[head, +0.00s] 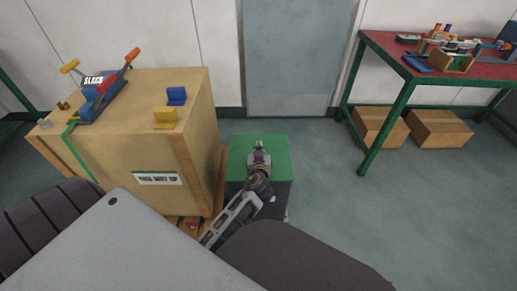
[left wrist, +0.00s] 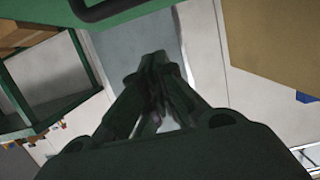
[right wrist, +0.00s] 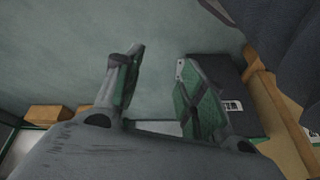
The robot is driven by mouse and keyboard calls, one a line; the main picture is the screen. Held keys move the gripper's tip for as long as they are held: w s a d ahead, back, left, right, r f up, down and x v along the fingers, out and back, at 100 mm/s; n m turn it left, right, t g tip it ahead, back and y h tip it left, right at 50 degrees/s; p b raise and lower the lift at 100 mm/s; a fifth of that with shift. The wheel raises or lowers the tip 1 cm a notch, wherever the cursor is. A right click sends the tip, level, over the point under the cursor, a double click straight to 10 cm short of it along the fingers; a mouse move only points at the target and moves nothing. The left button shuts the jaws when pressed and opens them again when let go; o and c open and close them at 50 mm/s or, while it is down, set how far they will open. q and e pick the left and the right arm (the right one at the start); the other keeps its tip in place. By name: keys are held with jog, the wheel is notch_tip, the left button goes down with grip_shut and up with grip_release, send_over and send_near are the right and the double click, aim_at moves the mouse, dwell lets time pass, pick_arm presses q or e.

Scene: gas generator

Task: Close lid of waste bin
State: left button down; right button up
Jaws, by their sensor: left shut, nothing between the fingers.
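The waste bin has a dark body (head: 284,195) and a green lid (head: 279,158), and stands on the floor beside the wooden crate. In the head view the lid looks flat over the body; I cannot tell whether a gap is left. In the left wrist view a green edge with a black handle (left wrist: 112,8) shows at the top. My left gripper (head: 258,147) is shut and empty, over the lid; contact cannot be told. My right gripper (right wrist: 158,58) is open and empty. The bin's dark body (right wrist: 215,68) shows behind its right finger in the right wrist view.
A large wooden crate (head: 195,130) with blue and yellow pieces on top stands close to the bin's left. A red-topped workbench (head: 390,65) with cardboard boxes (head: 440,128) beneath is at the right. A grey door (head: 295,60) is behind. The floor right of the bin is clear.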

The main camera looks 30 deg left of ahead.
pick_arm(q)
jog(key=f+b, duration=0.1)
jog(key=f, duration=0.1)
jog(key=s+d+f+b, duration=0.1)
jog(key=f+b, duration=0.1)
jog(key=s+f+b, duration=0.1)
jog(key=f+b, duration=0.1)
jog(key=shift+s+d+f, duration=0.15)
jog(key=shift+d+f, duration=0.05)
jog(key=shift+f, duration=0.05)
pick_arm(e)
notch_tip(320, 180, down, 12)
jog(key=a+t+y, duration=0.1)
jog(key=a+t, duration=0.1)
jog(key=shift+w+a+m+y, duration=0.25)
jog(key=shift+a+m+y, duration=0.05)
jog(key=shift+m+y, duration=0.1)
jog(key=shift+f, duration=0.1)
